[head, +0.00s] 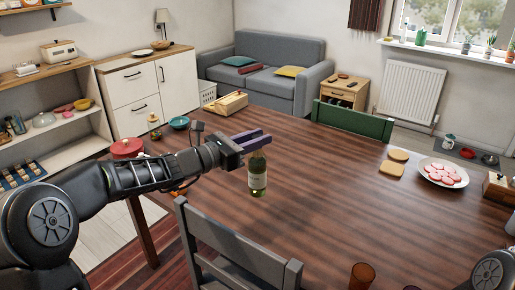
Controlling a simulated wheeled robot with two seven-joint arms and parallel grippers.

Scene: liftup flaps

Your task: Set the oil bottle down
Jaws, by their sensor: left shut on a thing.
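The oil bottle (258,178) is dark green with a pale label, and it looks upright over the brown wooden table (330,180). My left gripper (258,143) has purple fingers and is shut on the bottle near its top, which the fingers partly hide. I cannot tell whether the bottle's base touches the table top. My right gripper is out of view; only a part of my right arm shows at the bottom right corner.
A grey chair (238,262) stands at the near edge and a green chair (353,122) at the far edge. A plate of pink slices (442,173), brown coasters (391,169) and a brown cup (361,276) are on the table. Its middle is clear.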

